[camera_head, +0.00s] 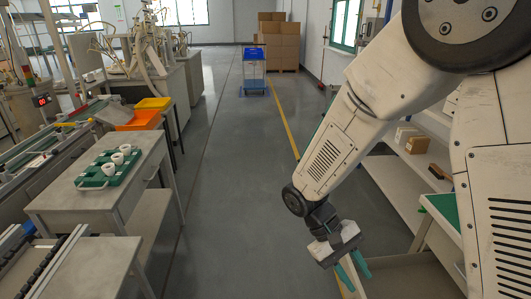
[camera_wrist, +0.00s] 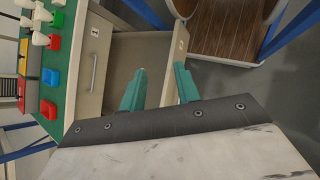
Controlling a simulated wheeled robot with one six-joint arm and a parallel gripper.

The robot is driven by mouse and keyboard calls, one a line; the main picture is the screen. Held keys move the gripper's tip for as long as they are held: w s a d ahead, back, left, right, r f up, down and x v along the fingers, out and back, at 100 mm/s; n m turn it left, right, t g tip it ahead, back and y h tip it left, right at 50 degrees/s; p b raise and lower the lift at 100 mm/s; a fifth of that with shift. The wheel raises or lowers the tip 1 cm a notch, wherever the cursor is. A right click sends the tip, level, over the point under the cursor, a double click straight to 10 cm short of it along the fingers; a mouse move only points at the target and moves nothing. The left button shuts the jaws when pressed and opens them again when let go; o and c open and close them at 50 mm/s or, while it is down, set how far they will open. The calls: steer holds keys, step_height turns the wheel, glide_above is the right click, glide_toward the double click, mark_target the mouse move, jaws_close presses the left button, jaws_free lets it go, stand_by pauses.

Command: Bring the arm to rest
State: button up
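My gripper (camera_head: 353,275) hangs at the end of my arm, low at the lower right of the head view, pointing down. Behind the fingers is a beige drawer unit (camera_wrist: 150,65) with an open drawer. My arm comes down from the upper right and is bent at the elbow. I see no contact between the fingers and anything else.
A grey table (camera_head: 100,205) at left bears a green tray (camera_head: 95,178) with several white cups. Orange and yellow bins (camera_head: 140,120) stand behind it. A blue-lidded bin (camera_head: 254,68) and cardboard boxes (camera_head: 278,45) stand far back. White shelves (camera_head: 395,180) are at right. The middle aisle is clear.

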steer(key=s+d+r+m+t+y, duration=0.1)
steer(key=s+d+r+t+y, duration=0.1)
steer(key=s+r, duration=0.2)
steer(key=s+d+r+m+t+y, duration=0.1)
steer(key=s+d+r+t+y, duration=0.1)
steer(key=r, duration=0.7)
steer(key=s+d+r+m+t+y, duration=0.1)
steer(key=s+d+r+t+y, duration=0.1)
steer(key=s+r, duration=0.3)
step_height(320, 180, up, 2)
steer(key=shift+s+d+r+m+t+y, duration=0.2)
steer(key=shift+s+d+m+t+y, duration=0.15)
steer(key=shift+d+t, duration=0.35)
